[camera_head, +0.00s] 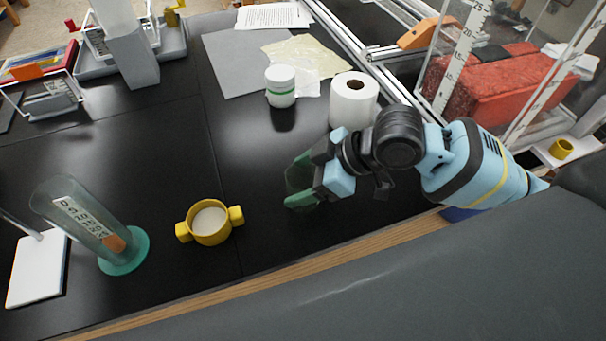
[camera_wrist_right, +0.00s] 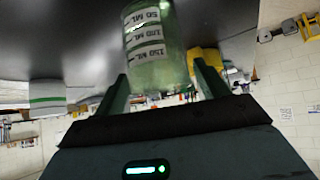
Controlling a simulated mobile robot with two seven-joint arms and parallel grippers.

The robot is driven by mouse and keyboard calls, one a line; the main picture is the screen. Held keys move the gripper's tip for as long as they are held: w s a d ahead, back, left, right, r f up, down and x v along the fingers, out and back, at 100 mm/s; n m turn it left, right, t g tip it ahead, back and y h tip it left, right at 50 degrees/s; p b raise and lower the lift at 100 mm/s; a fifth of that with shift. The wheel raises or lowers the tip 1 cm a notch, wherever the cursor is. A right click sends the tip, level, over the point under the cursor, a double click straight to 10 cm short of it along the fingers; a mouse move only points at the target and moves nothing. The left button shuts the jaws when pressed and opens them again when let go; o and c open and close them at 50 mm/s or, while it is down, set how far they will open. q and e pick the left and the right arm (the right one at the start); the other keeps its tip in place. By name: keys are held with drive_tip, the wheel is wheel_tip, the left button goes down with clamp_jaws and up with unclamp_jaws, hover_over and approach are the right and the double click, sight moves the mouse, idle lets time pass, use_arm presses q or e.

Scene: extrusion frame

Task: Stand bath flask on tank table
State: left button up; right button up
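The bath flask, green and see-through with white ML labels (camera_wrist_right: 150,35), is between the fingers of my right gripper (camera_wrist_right: 162,80) in the right wrist view. The fingers lie close on both sides and look shut on it. In the head view, my right gripper (camera_head: 305,182) is over the black table (camera_head: 140,180), pointing left. Dark green shows at its fingertips, but flask and fingers are hard to tell apart there. I cannot tell whether the flask touches the table. My left gripper is not in view. Which surface is the tank table is unclear.
A yellow two-handled cup (camera_head: 210,222) stands left of the gripper; a clear labelled cylinder on a teal base (camera_head: 125,252) stands farther left. A white jar (camera_head: 281,88) and paper roll (camera_head: 353,104) stand behind. A glass tank with a red block (camera_head: 478,85) is at right.

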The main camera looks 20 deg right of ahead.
drive_tip(key=shift+d+r, duration=0.1)
drive_tip(key=shift+r, duration=0.15)
drive_tip(key=v, duration=1.1)
drive_tip(key=shift+d+r, duration=0.2)
drive_tip(key=shift+r, duration=0.1)
drive_tip(key=shift+s, duration=0.1)
